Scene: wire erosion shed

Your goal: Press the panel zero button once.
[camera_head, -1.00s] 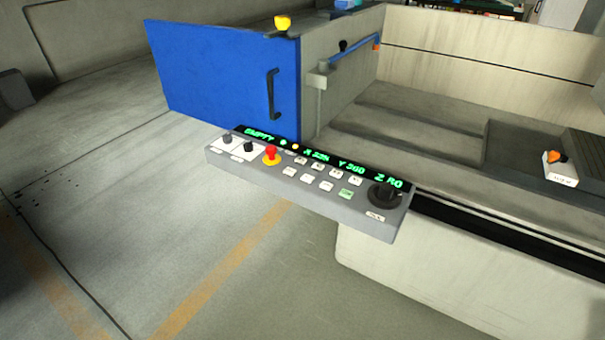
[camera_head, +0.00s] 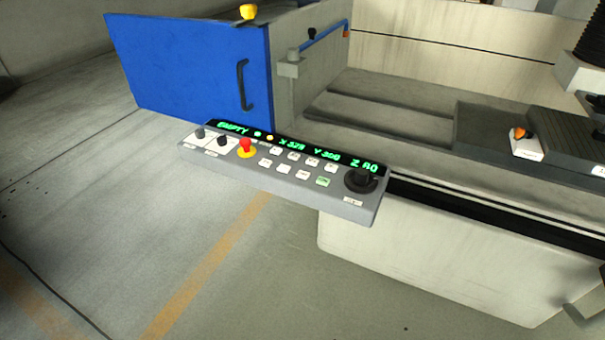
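The grey control panel (camera_head: 230,172) juts out from the front of the machine in the head view. Its dark display strip (camera_head: 340,157) shows green text reading about "EMPTY", "X 328", "Y 300" and "Z 80". Below the strip are two rows of small pale buttons (camera_head: 284,169) and one green button (camera_head: 323,182). The button labels are too small to read, so I cannot tell which one is zero. A red mushroom button on a yellow base (camera_head: 246,148), two black knobs (camera_head: 222,141) and a large black dial (camera_head: 361,180) are also on the panel. My gripper is not in view.
A blue door (camera_head: 190,70) with a black handle stands behind the panel. The machine's pale front (camera_head: 430,250) lies below and right of it. A white box with an orange switch (camera_head: 524,146) sits on the machine bed. The floor left of the panel is clear.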

